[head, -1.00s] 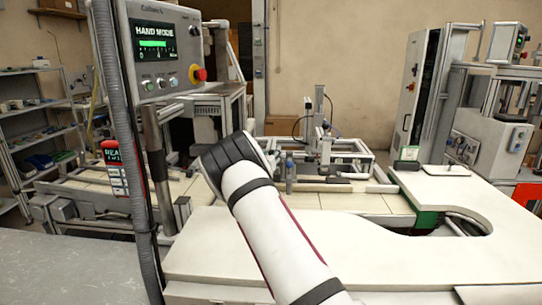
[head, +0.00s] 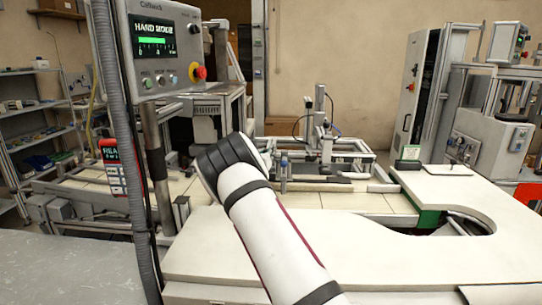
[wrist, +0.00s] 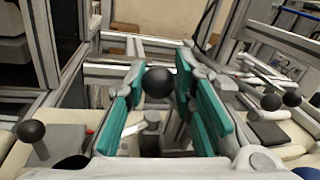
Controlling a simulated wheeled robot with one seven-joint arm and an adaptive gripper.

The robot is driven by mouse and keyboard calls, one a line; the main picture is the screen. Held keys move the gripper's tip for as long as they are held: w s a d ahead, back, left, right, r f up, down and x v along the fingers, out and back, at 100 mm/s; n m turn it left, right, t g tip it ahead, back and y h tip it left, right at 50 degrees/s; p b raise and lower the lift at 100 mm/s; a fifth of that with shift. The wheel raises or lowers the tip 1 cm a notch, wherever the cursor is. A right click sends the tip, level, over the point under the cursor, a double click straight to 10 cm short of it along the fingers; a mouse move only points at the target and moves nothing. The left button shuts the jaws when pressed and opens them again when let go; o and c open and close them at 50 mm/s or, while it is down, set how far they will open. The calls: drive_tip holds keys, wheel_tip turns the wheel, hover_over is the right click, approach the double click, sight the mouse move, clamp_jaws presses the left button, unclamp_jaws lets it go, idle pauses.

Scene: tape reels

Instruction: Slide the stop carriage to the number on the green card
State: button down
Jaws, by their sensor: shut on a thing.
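My gripper (wrist: 160,92), with teal finger pads, is shut on a black ball knob (wrist: 158,82) in the wrist view. The knob sits between the pads; I cannot tell for certain that it belongs to the stop carriage, whose body is largely hidden below the fingers. In the head view my white arm covers the gripper and the knob.
A hand-mode panel (head: 160,50) hangs at the left. The pale worktop (head: 380,262) has free room.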

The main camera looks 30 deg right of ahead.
drive_tip(key=shift+w+a+b, duration=0.3)
drive_tip(key=shift+w+a, duration=0.25)
drive_tip(key=shift+a, duration=0.3)
drive_tip(key=c, duration=1.4)
unclamp_jaws()
drive_tip(key=v, duration=1.2)
